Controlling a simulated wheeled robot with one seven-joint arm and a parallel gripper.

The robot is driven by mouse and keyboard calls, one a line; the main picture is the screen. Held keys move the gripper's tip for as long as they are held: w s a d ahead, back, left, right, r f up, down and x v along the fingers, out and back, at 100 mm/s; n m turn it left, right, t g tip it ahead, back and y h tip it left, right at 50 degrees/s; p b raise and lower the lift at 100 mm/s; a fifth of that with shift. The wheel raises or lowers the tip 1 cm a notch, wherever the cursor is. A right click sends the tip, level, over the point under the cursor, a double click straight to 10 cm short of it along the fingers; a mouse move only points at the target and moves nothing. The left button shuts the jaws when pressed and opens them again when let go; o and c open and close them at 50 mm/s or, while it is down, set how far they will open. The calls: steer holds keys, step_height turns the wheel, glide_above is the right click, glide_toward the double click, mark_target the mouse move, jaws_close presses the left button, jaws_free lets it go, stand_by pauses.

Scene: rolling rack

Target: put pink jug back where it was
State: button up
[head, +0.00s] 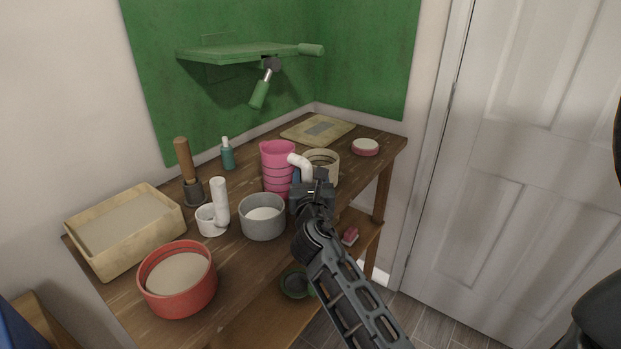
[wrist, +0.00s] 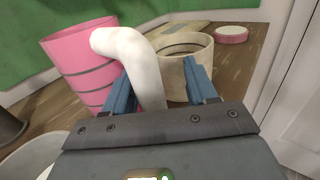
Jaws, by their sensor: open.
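The pink jug (head: 277,168) with dark bands and a white curved handle stands upright on the wooden top shelf of the rack (head: 236,262). In the wrist view, the jug (wrist: 82,66) is at the left and its handle (wrist: 134,58) curves down between the blue fingers. My gripper (head: 311,182) is open at the handle's side of the jug. In the wrist view, my gripper (wrist: 160,88) has one finger on each side of the handle's lower part, with a gap on the right side. Contact with the left finger is unclear. The handle's lower end is hidden behind the gripper.
A cream ring-shaped pot (head: 322,160) stands close behind the gripper. A grey bowl (head: 262,217) is in front of the jug. A red bowl (head: 178,290), beige tray (head: 122,258) and white mug (head: 210,221) stand left. A green wall shelf (head: 245,54) hangs above.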

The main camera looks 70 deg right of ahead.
steer(key=s+a+f+m+t+y+b, duration=0.1)
steer(key=s+a+f+m+t+y, duration=0.2)
steer(key=a, duration=0.7)
steer(key=s+a+f+m+y, duration=0.2)
steer(key=s+a+y, duration=0.15)
steer(key=a, duration=0.65)
steer(key=s+a+f+m+t+y+b, duration=0.1)
steer(key=s+a+f+m+t+y, duration=0.2)
steer(key=a, duration=0.7)
steer(key=s+a+r+m+y, duration=0.3)
steer(key=s+a+m, duration=0.1)
steer(key=s+m, duration=0.3)
steer(key=s+a+r+m+t+y, duration=0.1)
steer(key=s+a+r+m+y, duration=0.3)
steer(key=s+m, duration=0.4)
steer(key=shift+s+a, duration=0.2)
steer(key=shift+s, duration=0.25)
